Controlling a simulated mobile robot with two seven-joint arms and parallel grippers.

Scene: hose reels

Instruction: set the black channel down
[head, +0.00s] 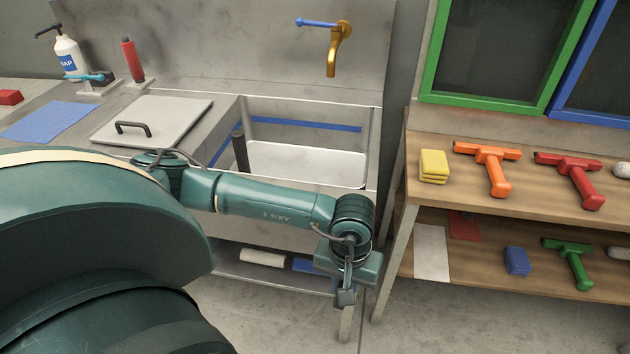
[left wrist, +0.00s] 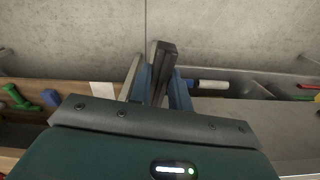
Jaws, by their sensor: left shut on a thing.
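My left gripper (head: 345,296) hangs low in front of the sink unit's right end, near the gap between it and the wooden bench. In the left wrist view, my left gripper (left wrist: 161,84) is shut on the black channel (left wrist: 166,58), a dark straight bar standing out beyond the fingers. The grey concrete floor lies behind the bar in that view. In the head view the channel is too small or hidden to make out clearly. My right gripper is not in view.
The sink (head: 305,165) holds a dark upright post (head: 240,152); a grey lid (head: 155,122) lies left of it. A white roll (head: 263,258) is on the shelf below. The wooden bench (head: 470,190) carries squeegees and yellow sponges (head: 433,166). Floor (head: 450,318) in front is clear.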

